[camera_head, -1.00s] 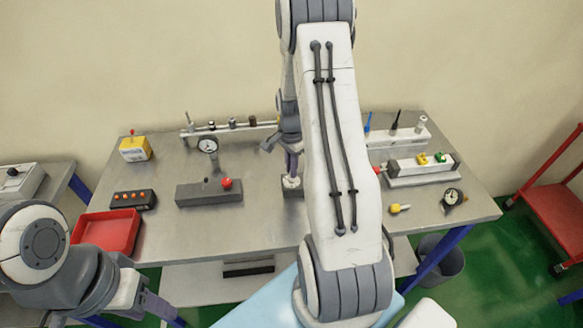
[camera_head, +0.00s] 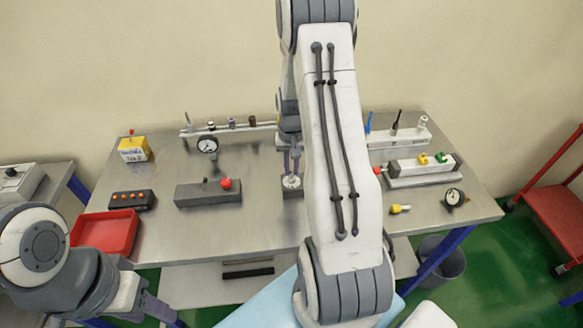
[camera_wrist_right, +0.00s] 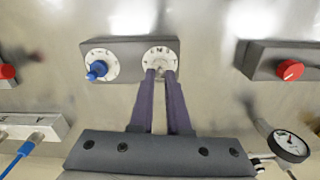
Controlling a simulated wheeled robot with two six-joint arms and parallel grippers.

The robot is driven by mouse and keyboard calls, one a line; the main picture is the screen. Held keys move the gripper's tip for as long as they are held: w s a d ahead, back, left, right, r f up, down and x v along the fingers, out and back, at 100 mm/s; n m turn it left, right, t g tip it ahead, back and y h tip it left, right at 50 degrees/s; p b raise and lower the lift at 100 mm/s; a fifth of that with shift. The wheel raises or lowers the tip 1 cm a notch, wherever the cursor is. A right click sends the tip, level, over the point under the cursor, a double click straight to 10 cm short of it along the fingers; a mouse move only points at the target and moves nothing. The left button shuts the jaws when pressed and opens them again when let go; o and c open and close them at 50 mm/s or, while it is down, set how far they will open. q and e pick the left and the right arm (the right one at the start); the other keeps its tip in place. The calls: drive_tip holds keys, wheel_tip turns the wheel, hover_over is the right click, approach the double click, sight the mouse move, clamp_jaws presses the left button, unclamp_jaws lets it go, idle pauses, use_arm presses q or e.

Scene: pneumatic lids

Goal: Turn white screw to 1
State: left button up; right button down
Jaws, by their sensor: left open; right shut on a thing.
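The white screw sits in a lettered white dial (camera_wrist_right: 151,52) on a grey box (camera_wrist_right: 119,46) in the right wrist view. My right gripper (camera_wrist_right: 161,72) is shut on the screw. Its purple fingers hide most of the screw, so I cannot read which mark it points at. In the head view the right gripper (camera_head: 291,174) stands over the dial (camera_head: 291,182), and my right arm hides what is to its right. My left gripper (camera_head: 168,315) is at the bottom left edge, open, partly cut off and away from the box.
A second dial with a blue knob (camera_wrist_right: 97,69) is on the same box, close to the fingers. A grey block with a red button (camera_head: 225,184) stands to the left. A red tray (camera_head: 103,232) is at the table's front left.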

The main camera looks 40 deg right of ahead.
sight(291, 172)
drive_tip(key=n, duration=0.5)
drive_tip(key=shift+r, duration=0.1)
drive_tip(key=shift+n, duration=0.4)
drive_tip(key=c, duration=0.9)
unclamp_jaws()
drive_tip(key=shift+r+b, duration=0.35)
drive_tip(key=shift+r, duration=0.15)
wheel_tip(291, 172, up, 9)
drive_tip(key=shift+r+b, duration=0.2)
drive_tip(key=shift+b, duration=0.6)
